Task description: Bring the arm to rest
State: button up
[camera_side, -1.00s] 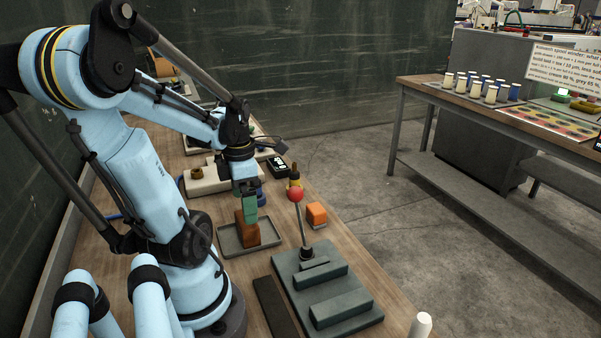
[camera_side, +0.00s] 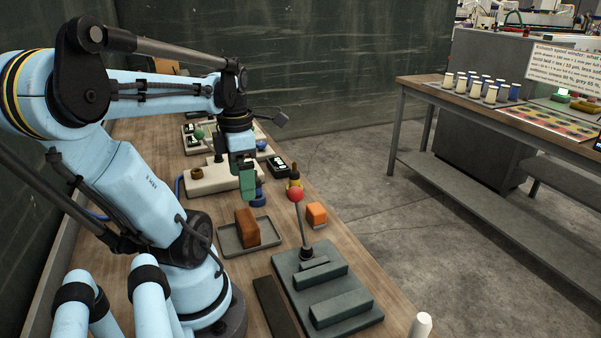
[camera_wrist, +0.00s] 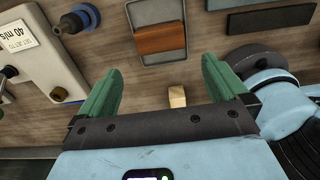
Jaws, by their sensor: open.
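My gripper (camera_side: 247,184) hangs above the bench in the side view, with its green fingers pointing down. My arm is raised and bent over the bench.
A grey fixture (camera_side: 328,292) with a red-knobbed lever (camera_side: 296,195) stands at the front right. An orange block (camera_side: 316,213) lies beside it. White units (camera_side: 207,178) stand behind my gripper. A small pale block (camera_wrist: 177,97) shows in the wrist view. A second table (camera_side: 480,110) stands across the floor.

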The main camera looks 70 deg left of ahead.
jog(key=w+d+m+t+y, duration=0.1)
jog(key=w+m, duration=0.2)
jog(key=m, duration=0.5)
jog(key=w+d+m+y, duration=0.2)
jog(key=w+m, duration=0.2)
jog(key=m, duration=0.4)
jog(key=w+d+m+t+y, duration=0.1)
jog(key=w+d+m, duration=0.1)
jog(key=m, duration=0.7)
jog(key=shift+w+t+y, duration=0.3)
jog(key=shift+w, duration=0.4)
jog(key=w+d+m+t+h, duration=0.4)
jog(key=d+m, duration=0.7)
jog(key=d, duration=0.3)
jog(key=shift+w+d+f+h, duration=0.2)
jog(key=shift+w+h, duration=0.1)
jog(key=shift+w, duration=0.2)
